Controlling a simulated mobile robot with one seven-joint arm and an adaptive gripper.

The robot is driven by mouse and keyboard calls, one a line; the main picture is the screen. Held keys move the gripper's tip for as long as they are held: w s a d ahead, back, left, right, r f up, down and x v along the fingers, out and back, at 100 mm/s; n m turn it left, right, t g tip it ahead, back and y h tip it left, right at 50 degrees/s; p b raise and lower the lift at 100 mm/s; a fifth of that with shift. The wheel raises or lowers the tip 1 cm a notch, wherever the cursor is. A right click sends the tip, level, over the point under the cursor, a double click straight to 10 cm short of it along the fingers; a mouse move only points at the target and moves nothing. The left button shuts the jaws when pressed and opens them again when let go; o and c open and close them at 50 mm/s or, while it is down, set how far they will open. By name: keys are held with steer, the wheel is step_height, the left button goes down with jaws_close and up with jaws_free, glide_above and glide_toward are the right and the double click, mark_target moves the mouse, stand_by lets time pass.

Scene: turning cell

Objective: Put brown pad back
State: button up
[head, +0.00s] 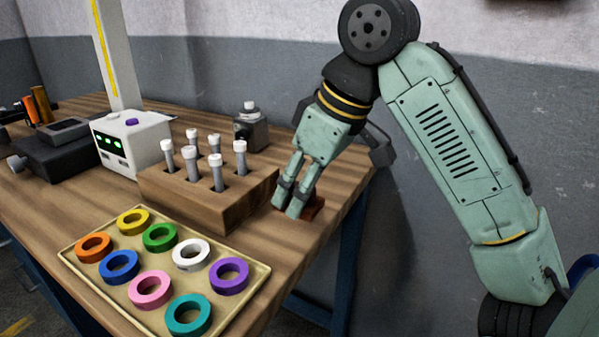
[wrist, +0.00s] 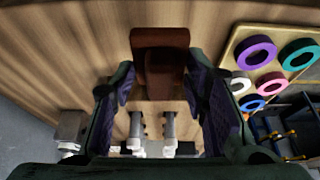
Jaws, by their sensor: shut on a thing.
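The brown pad (head: 314,208) is a small reddish-brown piece at the fingertips of my gripper (head: 292,204), low over the right part of the wooden table. In the head view the fingers hide most of it. In the wrist view the brown pad (wrist: 160,42) lies between the two fingers of my gripper (wrist: 162,88), which are shut on it. I cannot tell whether the pad touches the table top.
A wooden block (head: 200,197) with several white-capped vials stands just left of my gripper. A tray (head: 257,287) of coloured rings lies in front. A grey bottle (head: 251,130) and a white device (head: 133,140) stand behind. The table's right edge is close.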

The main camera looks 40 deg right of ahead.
steer(key=w+d+p, duration=0.1)
steer(key=w+d, duration=0.2)
steer(key=w+d+p, duration=0.1)
steer(key=w+d, duration=0.2)
steer(key=w+d+f+p, duration=0.1)
steer(key=w+d, duration=0.2)
steer(key=w, duration=0.1)
steer(key=shift+d+f, duration=0.1)
steer(key=shift+d, duration=0.3)
steer(key=f, duration=0.3)
steer(key=shift+w+d+f+p, duration=0.2)
steer(key=shift+w+d+p, duration=0.1)
steer(key=shift+d+p, duration=0.1)
steer(key=shift+f, duration=0.15)
steer(key=shift+a+f, duration=0.1)
steer(key=shift+f, duration=0.05)
steer(key=o, duration=1.2)
steer(key=v, duration=1.2)
steer(key=shift+w, duration=0.1)
